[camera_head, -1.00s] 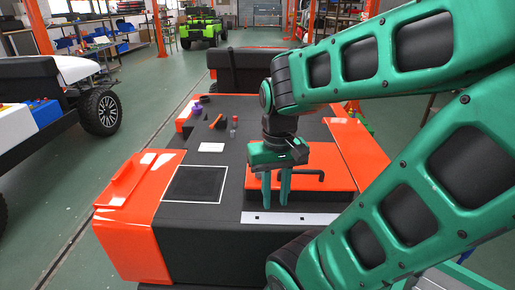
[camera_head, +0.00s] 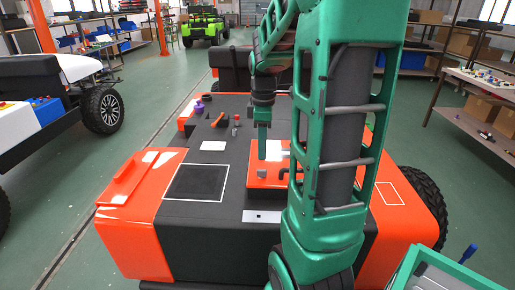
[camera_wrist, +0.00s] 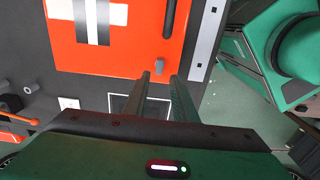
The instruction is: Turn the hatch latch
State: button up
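The orange hatch panel (camera_head: 266,182) lies on the dark cart deck, partly hidden by my arm. In the wrist view the panel (camera_wrist: 110,58) bears a white cross with a dark bar, a black handle (camera_wrist: 170,18) and a small grey peg (camera_wrist: 163,61) near its edge. The peg looks like the latch, but I cannot be sure. My gripper (camera_wrist: 160,76) is open and empty, its two fingertips apart and close to the peg. I cannot tell whether they touch it. In the head view my gripper (camera_head: 262,157) is over the hatch, seen edge-on.
An orange lever (camera_head: 218,120), a purple knob (camera_head: 199,107) and a red-topped post (camera_head: 236,121) stand on the deck beyond and left of the hatch. A dark square panel (camera_head: 196,182) lies left. A white strip (camera_head: 262,216) runs along the near edge.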

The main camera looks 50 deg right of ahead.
aim_at(261, 170)
jog(key=shift+w+f, duration=0.1)
jog(key=shift+f, duration=3.85)
grip_shut()
jog(key=m, duration=0.9)
jog(key=shift+r, duration=0.1)
jog(key=m, duration=0.3)
jog(key=shift+w+m, duration=0.1)
jog(key=shift+m, duration=0.3)
jog(key=m, duration=0.4)
jog(key=shift+m, duration=0.4)
jog(key=shift+o, duration=1.2)
grip_release()
